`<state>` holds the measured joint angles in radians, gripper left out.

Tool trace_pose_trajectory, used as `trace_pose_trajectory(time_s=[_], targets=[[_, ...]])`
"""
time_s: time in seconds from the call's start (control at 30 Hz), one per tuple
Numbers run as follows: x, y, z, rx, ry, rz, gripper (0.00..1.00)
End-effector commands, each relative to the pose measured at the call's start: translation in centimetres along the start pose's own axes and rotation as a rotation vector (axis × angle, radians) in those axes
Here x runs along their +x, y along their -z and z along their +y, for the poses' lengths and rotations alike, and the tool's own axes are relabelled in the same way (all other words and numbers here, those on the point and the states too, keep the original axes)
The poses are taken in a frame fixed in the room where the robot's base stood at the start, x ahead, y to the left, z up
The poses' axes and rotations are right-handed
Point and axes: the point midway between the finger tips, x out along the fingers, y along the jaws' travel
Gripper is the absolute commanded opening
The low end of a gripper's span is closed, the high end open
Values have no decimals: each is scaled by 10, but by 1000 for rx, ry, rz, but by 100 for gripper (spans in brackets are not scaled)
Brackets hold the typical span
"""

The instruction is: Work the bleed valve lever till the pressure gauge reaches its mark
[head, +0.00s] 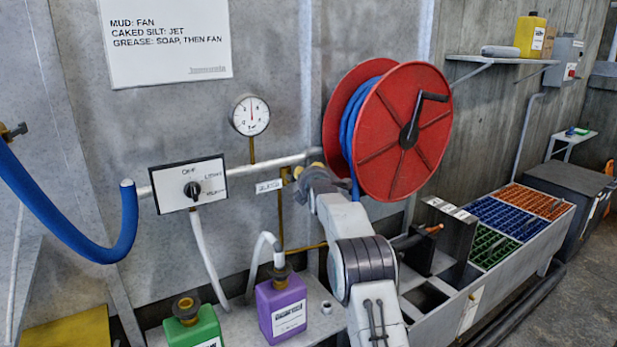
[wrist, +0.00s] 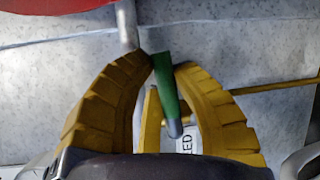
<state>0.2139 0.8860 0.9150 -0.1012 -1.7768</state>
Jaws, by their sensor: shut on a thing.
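The bleed valve lever, with a green grip (wrist: 168,85), shows between my yellow fingers in the wrist view. My gripper (wrist: 166,66) is shut on it near the fingertips. In the head view my gripper (head: 300,172) is at the pipe just left of the hose reel, and it hides the lever. The white label (head: 269,186), partly readable as BLEED in the wrist view (wrist: 187,148), is beside the valve. The round pressure gauge (head: 250,116) is on the wall above the pipe. Its needle points about straight up; I cannot make out the mark clearly.
A red hose reel (head: 405,135) with blue hose is close right of my gripper. A selector box (head: 188,184) is on the wall at left. A purple bottle (head: 282,308) and a green bottle (head: 192,325) stand below on a shelf. Crates (head: 500,235) are at right.

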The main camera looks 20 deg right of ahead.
Motion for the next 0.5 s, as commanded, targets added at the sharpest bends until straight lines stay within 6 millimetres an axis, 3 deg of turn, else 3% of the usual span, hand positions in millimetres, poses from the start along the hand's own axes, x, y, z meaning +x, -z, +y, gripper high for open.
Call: trace_pose_trajectory(time_s=[0.1, 0.13, 0.43, 0.5], targets=[[-1, -2, 5, 2, -9, -3, 0], [-1, -2, 5, 2, -9, -3, 25], [0, -2, 3, 2, -5, -2, 52], [0, -1, 3, 2, -5, -2, 52]])
